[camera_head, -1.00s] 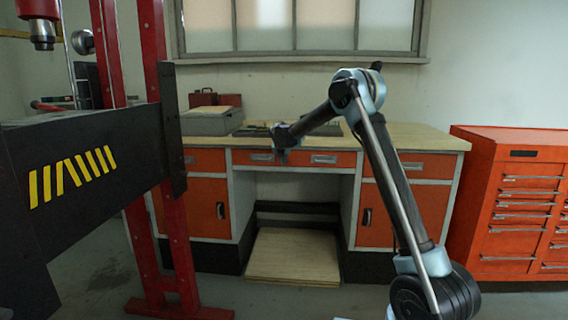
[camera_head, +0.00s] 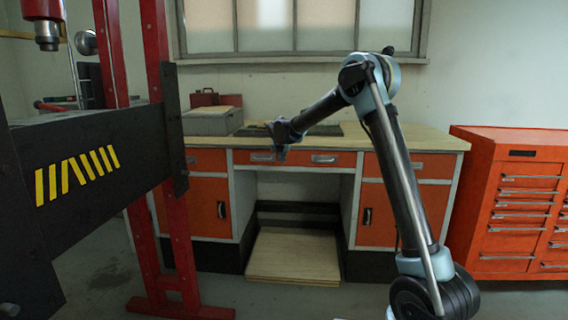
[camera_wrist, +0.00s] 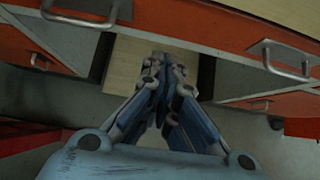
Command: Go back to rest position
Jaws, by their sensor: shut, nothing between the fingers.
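My gripper (camera_head: 281,153) hangs at the end of my arm in the head view, in front of the workbench drawers and pointing down. In the wrist view my gripper (camera_wrist: 158,68) has its fingertips together, with nothing between them. It touches nothing that I can see. My arm rises from the lower right, bends at a high elbow and reaches left to the wrist. No gate valve shows in either view.
An orange workbench (camera_head: 420,140) with a wooden top stands behind my arm. A grey box (camera_head: 212,121) sits on it. A red tool cabinet (camera_head: 520,200) is at right. A black and red press frame (camera_head: 90,165) fills the left. A wooden board (camera_head: 293,254) lies under the bench.

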